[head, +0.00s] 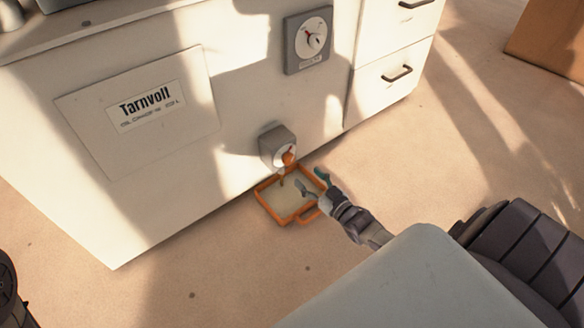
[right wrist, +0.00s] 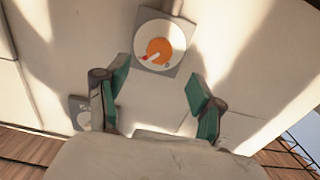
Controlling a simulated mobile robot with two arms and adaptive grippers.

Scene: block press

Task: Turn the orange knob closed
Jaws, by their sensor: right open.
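The orange knob (head: 288,158) sits on a round white dial on a grey box (head: 271,142) low on the cabinet front. In the right wrist view the knob (right wrist: 159,49) shows face on, with a red pointer end toward the dial's lower left and a small dark mark at its lower right. My right gripper (head: 312,181) is open and empty, just in front of and below the knob in the head view. Its teal fingers (right wrist: 158,75) are wide apart, with the knob beyond and above the gap, not touched. My left gripper is not in view.
An orange-rimmed tray (head: 268,207) lies on the floor under the knob, below my right gripper. Drawers (head: 394,88) are at the right. The floor around is mostly clear.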

